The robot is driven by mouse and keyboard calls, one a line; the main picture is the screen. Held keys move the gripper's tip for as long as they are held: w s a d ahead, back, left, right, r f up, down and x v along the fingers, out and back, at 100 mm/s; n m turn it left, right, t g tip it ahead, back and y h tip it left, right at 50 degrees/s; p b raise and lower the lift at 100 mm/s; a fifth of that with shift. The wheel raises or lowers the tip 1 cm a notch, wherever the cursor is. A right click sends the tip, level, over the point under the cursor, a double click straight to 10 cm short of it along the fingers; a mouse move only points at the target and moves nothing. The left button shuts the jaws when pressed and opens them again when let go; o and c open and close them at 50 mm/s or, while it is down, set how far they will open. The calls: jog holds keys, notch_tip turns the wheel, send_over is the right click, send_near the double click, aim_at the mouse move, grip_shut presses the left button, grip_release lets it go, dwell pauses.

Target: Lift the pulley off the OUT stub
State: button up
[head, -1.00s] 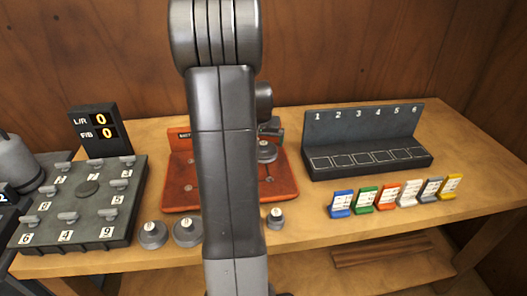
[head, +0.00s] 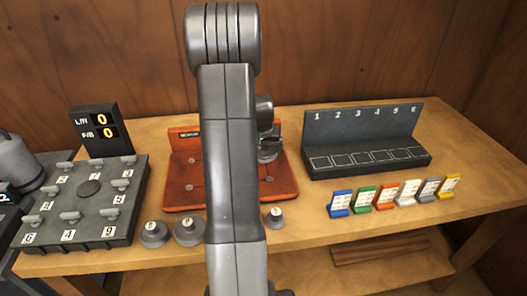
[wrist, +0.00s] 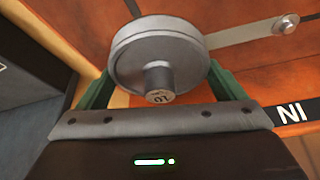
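A grey round pulley (wrist: 158,55) with a raised, marked hub fills the upper middle of the wrist view. It is over the orange-red plate (wrist: 275,70), and the stub under it is hidden. My gripper (wrist: 160,80) has its green fingers on both sides of the pulley, close to the rim. The fingertips are partly hidden by the pulley, so I cannot tell whether they press on it. In the head view my gripper (head: 268,152) is low over the right part of the red plate (head: 188,197), behind my arm, and covers the pulley there.
Loose grey pulleys (head: 153,234), (head: 189,231), (head: 274,218) lie in front of the plate. A numbered dark board (head: 85,232) and an L/R, F/B display (head: 99,131) stand left. A slotted rack (head: 365,150) and several coloured tags (head: 386,195) are right.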

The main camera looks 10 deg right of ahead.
jog(key=c, duration=0.3)
jog(key=shift+r, duration=0.1)
jog(key=shift+c, duration=0.2)
